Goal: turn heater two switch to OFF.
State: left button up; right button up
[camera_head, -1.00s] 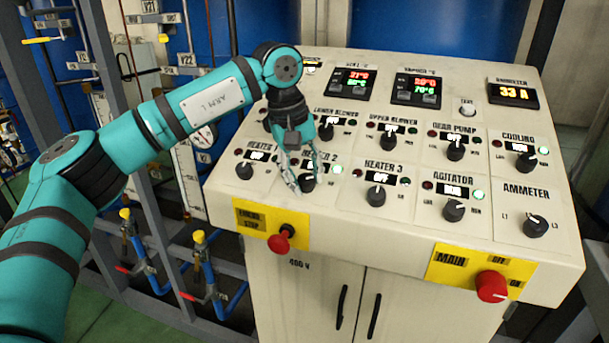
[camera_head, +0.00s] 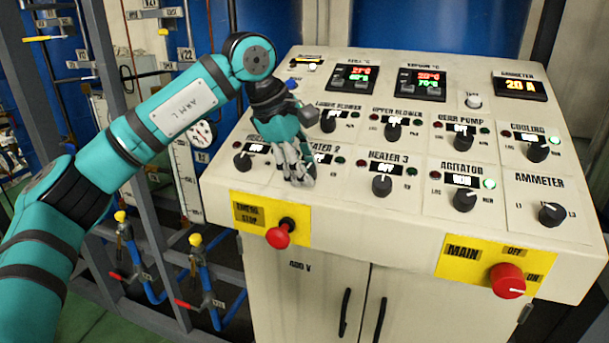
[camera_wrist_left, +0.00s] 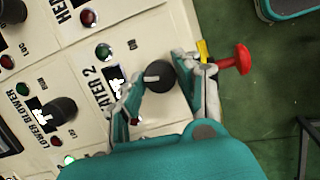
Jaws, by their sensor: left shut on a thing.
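The heater two switch is a round black knob (camera_wrist_left: 160,78) below its HEATER 2 label. In the left wrist view it sits between my two fingers, its white mark pointing left toward the label. My left gripper (camera_head: 299,172) is shut on this knob; in the head view the fingers hide the knob and most of its display. The display (camera_wrist_left: 115,80) is partly covered by a finger in the wrist view, and I cannot read it. The green lamp of heater two (camera_head: 337,160) looks dark. My right gripper is not in view.
The heater 1 knob (camera_head: 243,162) and heater 3 knob (camera_head: 382,185) are close on either side. The red emergency stop button (camera_head: 279,236) stands out below on a yellow plate. The ammeter display (camera_head: 521,86) reads 20 A. Lower blower knob (camera_head: 328,123) is above.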

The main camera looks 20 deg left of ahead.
pick_arm(q)
jog(key=shift+n+t+b, duration=0.4)
jog(key=shift+n+b, duration=0.4)
jog(key=shift+n, duration=0.8)
jog(key=o, duration=1.1)
jog(key=shift+o, duration=0.2)
jog(key=v, duration=1.2)
jog(key=shift+s+a, duration=0.15)
